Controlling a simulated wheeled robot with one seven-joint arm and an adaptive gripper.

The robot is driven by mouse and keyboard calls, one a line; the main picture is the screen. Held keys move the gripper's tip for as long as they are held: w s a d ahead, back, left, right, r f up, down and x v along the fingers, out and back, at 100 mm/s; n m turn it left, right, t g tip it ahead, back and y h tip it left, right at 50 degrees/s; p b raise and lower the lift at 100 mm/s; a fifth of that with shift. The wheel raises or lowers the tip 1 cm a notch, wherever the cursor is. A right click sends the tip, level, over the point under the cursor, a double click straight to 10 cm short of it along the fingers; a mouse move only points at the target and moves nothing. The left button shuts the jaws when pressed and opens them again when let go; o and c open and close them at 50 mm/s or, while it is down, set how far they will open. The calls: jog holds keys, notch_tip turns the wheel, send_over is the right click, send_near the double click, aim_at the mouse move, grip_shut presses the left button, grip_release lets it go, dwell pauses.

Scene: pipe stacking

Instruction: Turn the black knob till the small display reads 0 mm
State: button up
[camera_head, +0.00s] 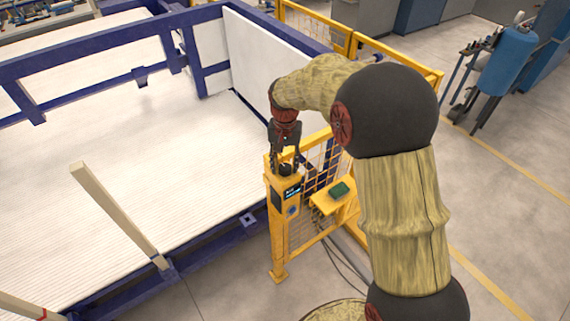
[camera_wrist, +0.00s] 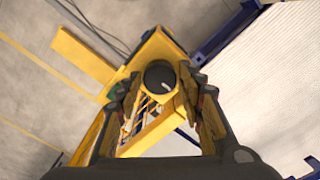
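The black knob (camera_wrist: 160,76) sits on top of a yellow post (camera_head: 287,217) and shows round from above in the wrist view. In the head view the knob (camera_head: 286,169) is small and partly hidden by my fingers. The small display (camera_head: 292,192) is a dark panel with a bluish lit line on the post's front; its reading is too small to make out. My gripper (camera_head: 285,160) points down over the knob. In the wrist view its two fingers (camera_wrist: 158,82) are apart, one on each side of the knob, with gaps that look clear of it.
A yellow shelf (camera_head: 333,197) with a green item (camera_head: 339,190) juts from the post's right side. Yellow mesh fencing (camera_head: 318,160) stands behind it. A blue frame (camera_head: 190,262) with a white ribbed bed (camera_head: 150,170) lies to the left. Cables hang near the floor.

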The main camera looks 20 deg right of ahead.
jog(key=c, duration=0.6)
jog(key=shift+c, duration=0.7)
jog(key=shift+n, duration=0.4)
jog(key=shift+n+b, duration=0.85)
jog(key=shift+n, duration=1.65)
jog(key=o, duration=1.1)
jog(key=shift+o, duration=0.3)
